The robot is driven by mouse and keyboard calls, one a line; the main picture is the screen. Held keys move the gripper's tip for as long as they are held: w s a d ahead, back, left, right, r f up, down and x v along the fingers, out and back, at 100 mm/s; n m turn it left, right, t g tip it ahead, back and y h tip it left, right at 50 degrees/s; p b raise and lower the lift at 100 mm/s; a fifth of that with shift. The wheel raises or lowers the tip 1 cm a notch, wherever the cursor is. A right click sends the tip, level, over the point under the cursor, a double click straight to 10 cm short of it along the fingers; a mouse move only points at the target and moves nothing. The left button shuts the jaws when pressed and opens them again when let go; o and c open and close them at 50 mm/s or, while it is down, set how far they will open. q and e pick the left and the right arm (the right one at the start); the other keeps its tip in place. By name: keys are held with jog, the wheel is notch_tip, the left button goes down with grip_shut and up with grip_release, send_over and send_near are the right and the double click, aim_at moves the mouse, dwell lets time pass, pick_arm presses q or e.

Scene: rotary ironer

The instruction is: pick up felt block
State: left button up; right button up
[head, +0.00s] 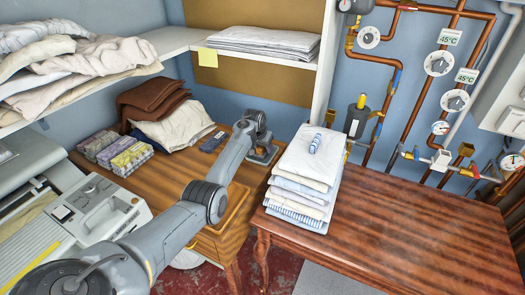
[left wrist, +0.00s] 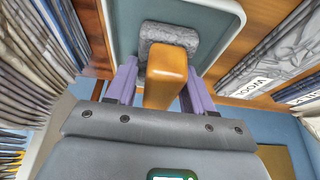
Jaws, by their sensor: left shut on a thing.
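The felt block shows in the left wrist view as a grey, rough-surfaced pad (left wrist: 168,34) with an orange-brown wooden handle (left wrist: 166,75). My left gripper (left wrist: 160,80) has its two purple fingers on either side of the handle and is shut on it. Behind the block is a grey tray with a pale rim (left wrist: 225,8); I cannot tell whether the block touches it. In the head view my left gripper (head: 262,154) points down at the right end of the wooden counter, and the block is not clearly visible there. My right gripper is not in view.
Brown and cream cloths (head: 178,124) and small patterned bundles (head: 118,150) lie left. The right wooden table (head: 430,225) is mostly clear. Pipes and gauges line the wall.

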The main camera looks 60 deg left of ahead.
pick_arm(q)
jog(key=shift+r+p, duration=0.35)
jog(key=shift+r, duration=4.7)
jog(key=o, duration=0.5)
jog(key=c, duration=0.4)
jog(key=s+a+f+p, duration=0.1)
jog(key=s+a, duration=0.1)
jog(key=a, duration=0.1)
jog(key=s+a+p, duration=0.1)
jog(key=s+a, duration=0.2)
jog(key=s+a+f+p, duration=0.1)
jog(key=s+a+p, duration=0.1)
jog(key=s+a, duration=0.1)
jog(key=shift+a+f, duration=0.3)
jog(key=shift+a, duration=0.05)
notch_tip(320, 180, down, 5)
jog(key=b, duration=0.6)
jog(key=shift+f, duration=0.15)
